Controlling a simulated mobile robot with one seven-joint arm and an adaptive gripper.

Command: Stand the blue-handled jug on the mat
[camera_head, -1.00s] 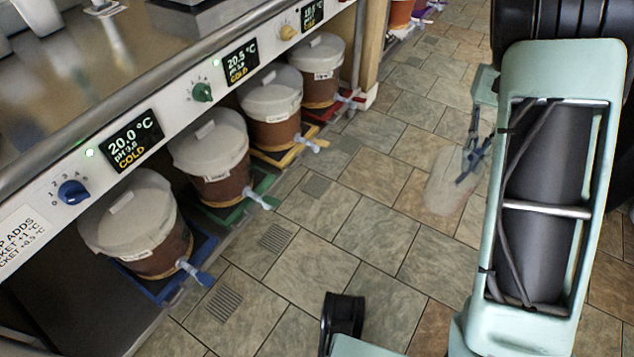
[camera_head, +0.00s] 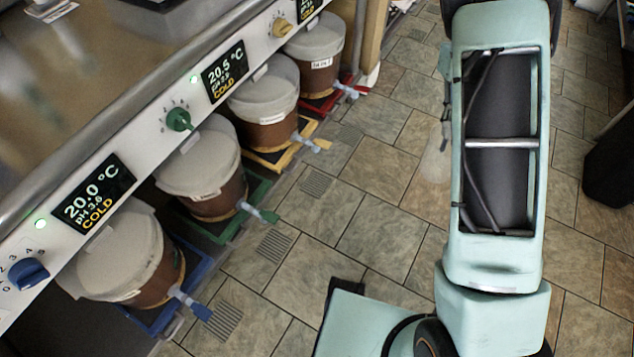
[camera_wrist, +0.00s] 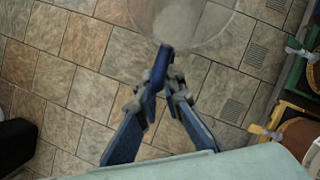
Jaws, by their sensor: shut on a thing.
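My gripper (camera_wrist: 162,90) is shut on the blue handle (camera_wrist: 160,66) of the jug. The jug's clear, see-through body (camera_wrist: 190,20) reaches past the top edge of the wrist view, with floor tiles showing through it. In the head view the jug (camera_head: 434,162) is a faint pale shape over the floor, partly hidden by my arm. My gripper (camera_head: 447,112) there is mostly hidden behind my arm. I cannot make out contents in the jug. No separate mat can be made out in either view.
Lidded brown buckets with taps stand under the counter (camera_head: 120,95) on coloured trays: blue tray (camera_head: 203,262), green tray (camera_head: 262,190), yellow tray (camera_head: 300,135), red tray (camera_head: 335,95). A dark object (camera_head: 612,160) stands at the right. The tiled floor (camera_head: 385,235) between is clear.

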